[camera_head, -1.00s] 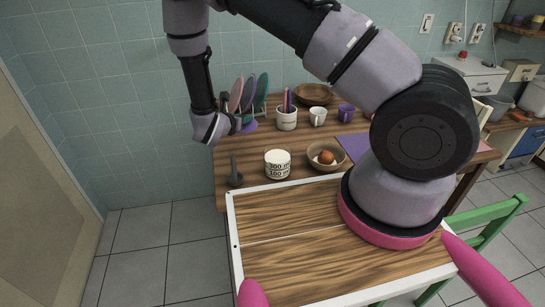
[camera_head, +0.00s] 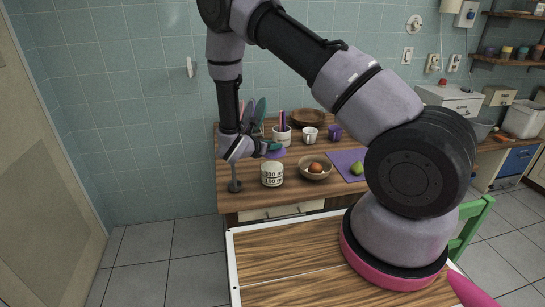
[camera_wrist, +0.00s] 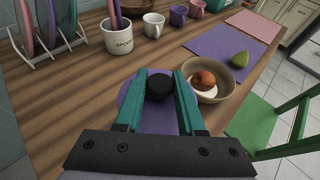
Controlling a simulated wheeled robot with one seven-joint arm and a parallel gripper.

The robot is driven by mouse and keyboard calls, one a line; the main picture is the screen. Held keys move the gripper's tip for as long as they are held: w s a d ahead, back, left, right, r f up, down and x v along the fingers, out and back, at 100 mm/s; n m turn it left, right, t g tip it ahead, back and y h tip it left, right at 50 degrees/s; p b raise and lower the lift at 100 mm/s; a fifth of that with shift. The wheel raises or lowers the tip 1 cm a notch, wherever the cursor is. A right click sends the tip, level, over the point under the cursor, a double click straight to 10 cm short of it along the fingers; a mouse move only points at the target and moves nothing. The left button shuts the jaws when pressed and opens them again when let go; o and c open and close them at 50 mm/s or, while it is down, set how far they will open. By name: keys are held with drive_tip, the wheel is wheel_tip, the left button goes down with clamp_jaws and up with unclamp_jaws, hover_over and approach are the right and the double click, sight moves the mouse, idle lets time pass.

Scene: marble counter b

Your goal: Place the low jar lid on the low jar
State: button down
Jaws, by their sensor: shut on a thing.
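My gripper (camera_wrist: 160,74), with teal fingers, is shut on the black knob of a round purple lid (camera_wrist: 159,122) in the wrist view. In the head view my gripper (camera_head: 270,146) holds the purple lid (camera_head: 273,154) just behind and above a low white jar (camera_head: 272,175). The jar stands upright on the wooden counter and has dark printed volume marks. The lid appears apart from the jar, but the exact gap cannot be told. In the wrist view I cannot make out the jar.
A bowl (camera_head: 314,166) with a brown round item stands just right of the jar. Behind are a utensil pot (camera_head: 281,136), a plate rack (camera_wrist: 45,30) and mugs (camera_head: 309,135). A purple mat (camera_head: 344,158) holds a green fruit (camera_head: 357,168).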

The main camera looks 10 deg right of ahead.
sight(272, 154)
drive_tip(key=shift+f, duration=2.1)
drive_tip(key=shift+f, duration=0.1)
drive_tip(key=c, duration=0.5)
unclamp_jaws()
